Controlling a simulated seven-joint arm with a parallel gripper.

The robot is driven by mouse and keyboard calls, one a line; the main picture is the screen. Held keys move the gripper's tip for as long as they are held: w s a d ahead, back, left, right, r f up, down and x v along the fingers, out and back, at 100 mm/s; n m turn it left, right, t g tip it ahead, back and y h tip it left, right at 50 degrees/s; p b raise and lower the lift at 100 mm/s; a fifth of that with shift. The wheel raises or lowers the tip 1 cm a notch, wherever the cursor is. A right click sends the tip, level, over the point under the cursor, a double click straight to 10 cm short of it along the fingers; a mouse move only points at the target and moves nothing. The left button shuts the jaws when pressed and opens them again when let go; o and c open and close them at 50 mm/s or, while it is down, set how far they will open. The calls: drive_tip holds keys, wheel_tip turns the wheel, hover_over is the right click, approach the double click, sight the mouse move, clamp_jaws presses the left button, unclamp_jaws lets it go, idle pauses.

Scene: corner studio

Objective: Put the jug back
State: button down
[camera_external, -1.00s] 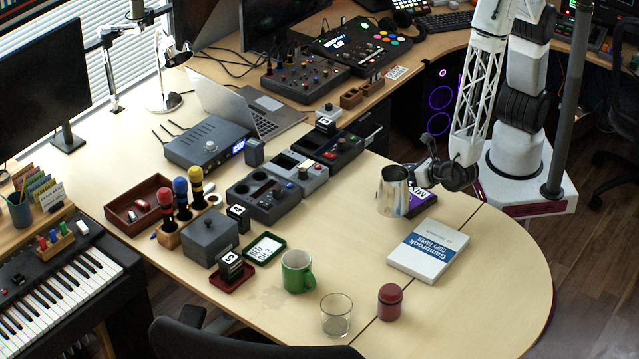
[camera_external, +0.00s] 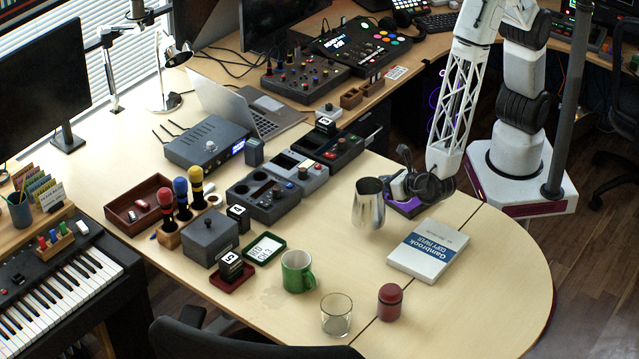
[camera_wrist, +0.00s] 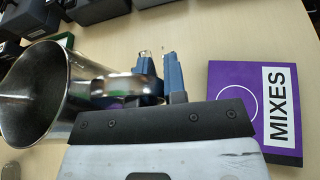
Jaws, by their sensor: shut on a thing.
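The jug (camera_external: 369,203) is a shiny steel vessel, held tilted a little above the table, left of the purple box. My gripper (camera_external: 398,186) is shut on the jug's handle, on the jug's right side. In the wrist view the jug (camera_wrist: 40,95) fills the left side with its wide mouth toward the camera, and it looks empty. The blue fingertips of my gripper (camera_wrist: 160,80) close around the handle there.
The purple box marked MIXES (camera_wrist: 250,110) lies right of the gripper. A green mug (camera_external: 297,271), a glass (camera_external: 336,314) and a red canister (camera_external: 390,301) stand nearer. Grey devices (camera_external: 262,195) stand to the left. The table between is clear.

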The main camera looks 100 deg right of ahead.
drive_tip(key=w+a, duration=0.1)
drive_tip(key=w, duration=0.1)
drive_tip(key=w+a, duration=0.1)
drive_tip(key=w, duration=0.1)
drive_tip(key=w+a, duration=0.1)
drive_tip(key=w, duration=0.1)
drive_tip(key=shift+w+a+f, duration=0.1)
drive_tip(key=shift+w+f, duration=0.25)
drive_tip(key=shift+w, duration=0.05)
drive_tip(key=shift+f, duration=0.1)
drive_tip(key=shift+f, duration=1.65)
drive_tip(key=c, duration=1.2)
unclamp_jaws()
drive_tip(key=shift+f, duration=0.15)
drive_tip(key=shift+o, duration=0.2)
